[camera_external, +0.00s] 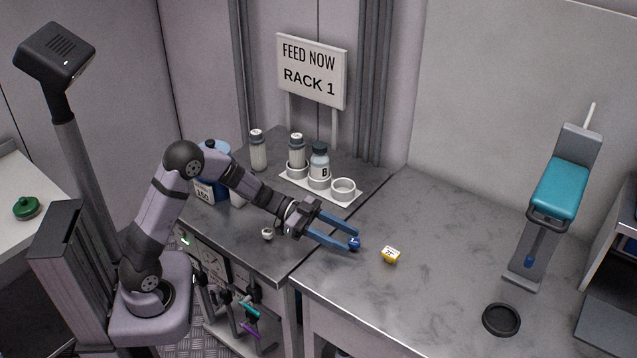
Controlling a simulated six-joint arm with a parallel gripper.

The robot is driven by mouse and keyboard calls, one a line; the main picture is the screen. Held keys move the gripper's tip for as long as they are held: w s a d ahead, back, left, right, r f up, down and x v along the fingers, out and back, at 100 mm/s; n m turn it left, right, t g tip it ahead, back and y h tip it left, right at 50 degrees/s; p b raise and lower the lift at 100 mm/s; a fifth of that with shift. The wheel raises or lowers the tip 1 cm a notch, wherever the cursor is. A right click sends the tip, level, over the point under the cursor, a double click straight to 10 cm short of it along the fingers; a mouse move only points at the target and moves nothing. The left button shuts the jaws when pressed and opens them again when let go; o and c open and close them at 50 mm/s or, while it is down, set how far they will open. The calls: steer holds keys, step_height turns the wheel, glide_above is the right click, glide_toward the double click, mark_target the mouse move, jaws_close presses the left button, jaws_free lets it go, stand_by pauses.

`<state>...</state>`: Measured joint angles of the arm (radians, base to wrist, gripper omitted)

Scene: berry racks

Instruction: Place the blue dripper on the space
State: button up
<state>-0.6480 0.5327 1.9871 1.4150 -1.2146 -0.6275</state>
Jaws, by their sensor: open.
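A white rack (293,181) stands on the left counter under the "FEED NOW RACK 1" sign. Its right-hand ring (343,187) is empty; its other rings hold bottles.
A small yellow piece (390,254) lies just right of my gripper. A small white cup (267,234) sits below my arm. A black ring (501,319) and a teal-topped stand (558,190) are on the right. A loose bottle (258,150) stands behind my arm.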

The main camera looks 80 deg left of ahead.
mark_target(354, 244)
steer(key=shift+r, duration=0.1)
stand_by(0.3)
steer(key=r, duration=0.6)
steer(key=shift+w+d+r, duration=0.1)
steer(key=shift+w, duration=0.1)
steer(key=shift+f+b, duration=0.35)
steer(key=shift+f, duration=2)
step_height(354, 244, down, 2)
steer(key=shift+f, duration=0.2)
steer(key=shift+x, duration=0.9)
steer(key=shift+w+d+f, duration=0.1)
steer(key=shift+w+d, duration=0.25)
steer(key=shift+w, duration=0.15)
jaws_close()
